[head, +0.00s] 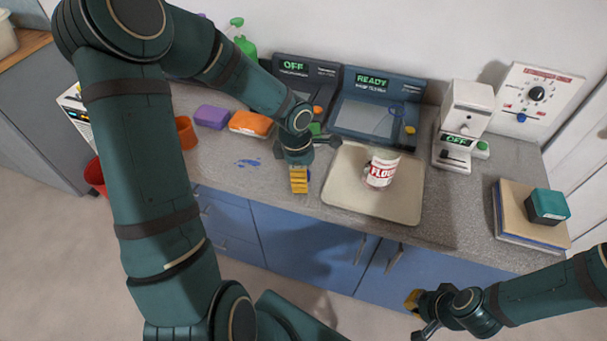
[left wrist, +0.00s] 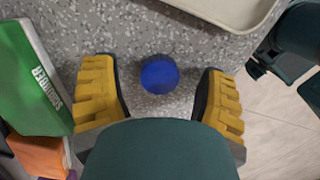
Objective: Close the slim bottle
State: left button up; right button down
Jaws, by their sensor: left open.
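A round blue thing (left wrist: 160,74) lies or stands on the speckled counter in the left wrist view. I cannot tell whether it is a loose cap or the top of a bottle. My left gripper (head: 299,182) is open, pointing down at the counter left of the tray; in the left wrist view its yellow fingers (left wrist: 160,98) stand apart either side of the blue thing, not visibly touching it. A green bottle (head: 244,46), partly hidden by my left arm, is at the back; I cannot tell if it is the slim bottle. My right gripper (head: 416,309) is in front of the counter; its opening is unclear.
A beige tray (head: 345,199) holds a flour can (head: 381,170). A green box (left wrist: 40,85) is close to the left fingers. Orange (head: 250,123) and purple (head: 211,117) blocks lie left, panels (head: 376,106) behind. A teal box (head: 547,206) sits on boards (head: 509,213) at right.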

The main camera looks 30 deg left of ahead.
pick_arm(q)
jog(key=c, duration=0.8)
jog(key=shift+c, duration=0.2)
jog(key=shift+r, duration=0.1)
notch_tip(320, 180, up, 10)
jog(key=p, duration=0.2)
